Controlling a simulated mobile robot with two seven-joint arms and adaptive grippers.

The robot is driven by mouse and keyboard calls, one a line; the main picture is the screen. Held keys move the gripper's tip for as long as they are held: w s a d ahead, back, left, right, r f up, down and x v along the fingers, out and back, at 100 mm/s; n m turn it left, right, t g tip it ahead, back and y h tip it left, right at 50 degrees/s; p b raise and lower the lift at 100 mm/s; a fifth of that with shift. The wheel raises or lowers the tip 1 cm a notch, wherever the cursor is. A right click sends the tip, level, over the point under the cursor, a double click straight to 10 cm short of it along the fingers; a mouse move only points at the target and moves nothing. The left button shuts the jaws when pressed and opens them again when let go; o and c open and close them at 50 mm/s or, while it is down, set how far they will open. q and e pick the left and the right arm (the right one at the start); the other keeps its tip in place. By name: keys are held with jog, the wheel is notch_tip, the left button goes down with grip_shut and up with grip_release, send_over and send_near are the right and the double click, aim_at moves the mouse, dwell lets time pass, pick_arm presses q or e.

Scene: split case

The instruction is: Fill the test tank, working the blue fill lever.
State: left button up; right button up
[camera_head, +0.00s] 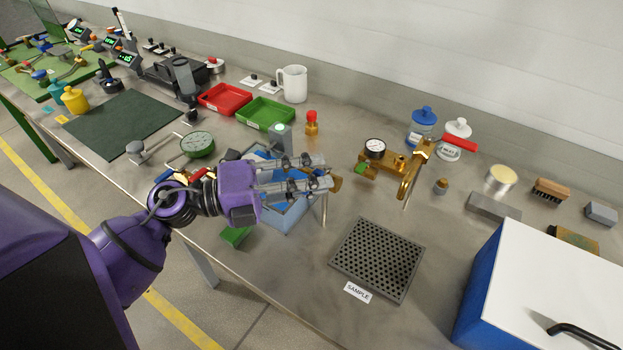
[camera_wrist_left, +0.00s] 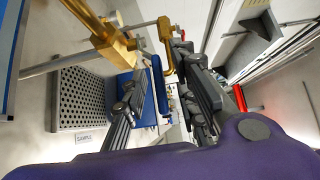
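A blue open-topped tank (camera_head: 283,217) stands on the bench, partly hidden under my left gripper. My left gripper (camera_head: 330,173) reaches over it from the left, its two fingers apart. In the left wrist view the fingers (camera_wrist_left: 155,75) also stand apart. A narrow blue piece (camera_wrist_left: 159,84) shows between them, by a brass hook-like part (camera_wrist_left: 165,48); I cannot tell whether this is the fill lever or whether a finger touches it. A brass part (camera_head: 336,183) shows just beyond the fingertips in the head view. My right gripper is not in view.
A perforated plate (camera_head: 378,258) labelled SAMPLE lies right of the tank. A brass valve assembly with gauge (camera_head: 400,168) and red handle stands behind it. A white-topped blue case (camera_head: 550,290) is at the front right. Red (camera_head: 225,97) and green (camera_head: 265,113) trays sit behind.

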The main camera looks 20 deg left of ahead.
pick_arm(q)
jog(key=v, duration=1.2)
dwell(0.7)
